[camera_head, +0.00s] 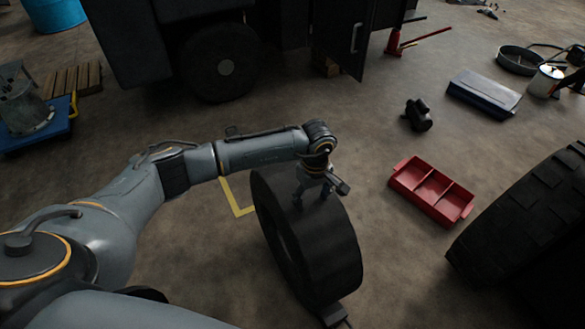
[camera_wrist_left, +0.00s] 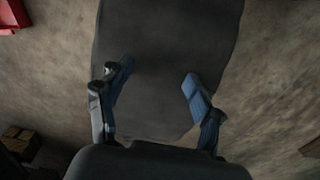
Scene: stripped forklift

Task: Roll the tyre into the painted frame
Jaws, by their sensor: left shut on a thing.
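A black tyre (camera_head: 330,240) stands upright on its tread, slightly tilted, in the middle of the head view. It also fills the middle of the left wrist view (camera_wrist_left: 165,50). My left gripper (camera_head: 315,192) is at the top of the tyre, shut on it; in the wrist view its two blue fingers (camera_wrist_left: 158,92) lie against the tread. A yellow corner of the painted frame (camera_head: 239,209) shows on the floor just left of the tyre. The rest of the frame is hidden by my arm and the tyre. My right gripper is out of view.
A small grey block (camera_head: 333,315) lies at the tyre's near foot. The forklift (camera_head: 225,60) stands behind. The floor between tyre and tray is clear.

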